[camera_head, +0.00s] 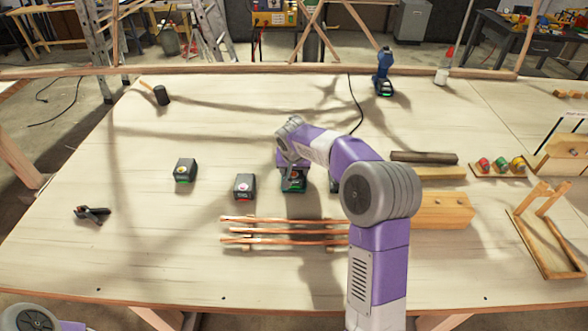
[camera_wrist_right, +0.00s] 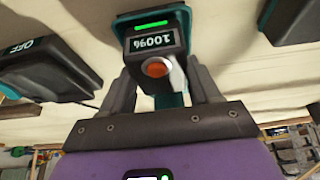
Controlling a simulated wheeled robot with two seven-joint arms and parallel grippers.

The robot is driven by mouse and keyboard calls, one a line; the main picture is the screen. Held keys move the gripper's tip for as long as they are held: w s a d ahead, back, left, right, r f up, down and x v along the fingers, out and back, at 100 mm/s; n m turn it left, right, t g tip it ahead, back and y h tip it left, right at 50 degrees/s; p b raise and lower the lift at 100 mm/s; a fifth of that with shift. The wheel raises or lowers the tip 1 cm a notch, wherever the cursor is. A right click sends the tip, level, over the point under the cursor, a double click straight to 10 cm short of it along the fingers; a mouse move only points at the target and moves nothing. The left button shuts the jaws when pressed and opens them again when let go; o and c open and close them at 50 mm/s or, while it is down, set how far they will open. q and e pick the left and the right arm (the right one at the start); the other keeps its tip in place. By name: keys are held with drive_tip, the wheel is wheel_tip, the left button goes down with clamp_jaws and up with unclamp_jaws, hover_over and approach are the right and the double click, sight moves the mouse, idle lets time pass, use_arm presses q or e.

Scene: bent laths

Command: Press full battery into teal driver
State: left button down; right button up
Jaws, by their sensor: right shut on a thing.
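A battery (camera_wrist_right: 152,42) with a black "100%" display, a lit green bar, an orange button and teal edges sits between the fingers of my right gripper (camera_wrist_right: 160,85), which is shut on it. In the head view my right gripper (camera_head: 292,160) points down over the dark and teal battery (camera_head: 293,185); I cannot tell whether it touches the table. A blue driver (camera_head: 384,72) stands upright at the far side of the table, with a green glow at its dark base. It looks more blue than teal. My left gripper is out of view.
Dark blocks with a green light (camera_head: 185,170) and a pink light (camera_head: 244,186) stand left of the gripper. Bent laths (camera_head: 285,230) lie in front. A mallet (camera_head: 160,95), a clamp (camera_head: 92,214) and wooden blocks (camera_head: 445,210) lie around. An "OFF" box (camera_wrist_right: 45,72) shows in the wrist view.

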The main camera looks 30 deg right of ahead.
sight(294, 171)
drive_tip(key=shift+f+b, duration=0.4)
drive_tip(key=shift+f, duration=0.1)
drive_tip(key=o, duration=1.4)
drive_tip(key=shift+r+p, duration=2.75)
drive_tip(key=shift+r, duration=0.8)
